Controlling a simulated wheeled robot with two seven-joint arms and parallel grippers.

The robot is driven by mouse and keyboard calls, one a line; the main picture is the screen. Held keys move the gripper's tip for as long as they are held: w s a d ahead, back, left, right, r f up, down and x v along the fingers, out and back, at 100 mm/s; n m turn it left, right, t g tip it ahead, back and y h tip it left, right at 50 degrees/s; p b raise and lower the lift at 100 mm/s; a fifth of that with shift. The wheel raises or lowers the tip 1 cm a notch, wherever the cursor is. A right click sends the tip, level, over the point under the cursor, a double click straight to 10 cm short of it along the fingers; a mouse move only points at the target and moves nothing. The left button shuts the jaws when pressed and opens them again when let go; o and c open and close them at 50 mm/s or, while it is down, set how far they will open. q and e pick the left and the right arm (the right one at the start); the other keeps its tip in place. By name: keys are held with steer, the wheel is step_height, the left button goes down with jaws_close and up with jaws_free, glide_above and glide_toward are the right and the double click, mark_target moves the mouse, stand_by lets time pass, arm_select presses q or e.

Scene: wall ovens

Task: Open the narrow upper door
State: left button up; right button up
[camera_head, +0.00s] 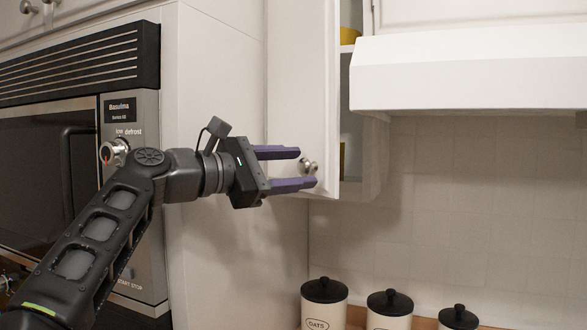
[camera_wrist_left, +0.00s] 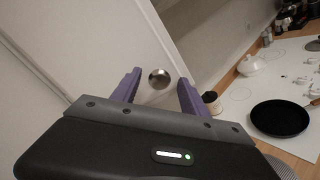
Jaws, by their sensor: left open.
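The narrow upper door (camera_head: 300,90) is white and stands ajar, with part of the cabinet inside showing at its right edge in the head view. Its round metal knob (camera_head: 309,167) sits near the door's lower right corner. My left gripper (camera_head: 308,167) is open, with one purple finger above the knob and one below it. In the left wrist view the knob (camera_wrist_left: 159,78) shows between the two spread fingers, and neither finger visibly touches it. My right gripper is in neither view.
A wall oven (camera_head: 60,170) stands at the left, beside a white side panel. A white range hood (camera_head: 470,75) juts out to the right of the door. Canisters (camera_head: 324,305) stand on the counter below. A black pan (camera_wrist_left: 280,118) rests on the white cooktop.

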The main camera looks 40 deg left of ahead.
arm_select(q)
steer(key=shift+s, duration=0.1)
steer(key=v, duration=0.7)
steer(key=shift+s+b, duration=0.3)
steer(key=shift+b, duration=0.1)
steer(key=shift+a, duration=0.1)
steer(key=shift+c, duration=0.5)
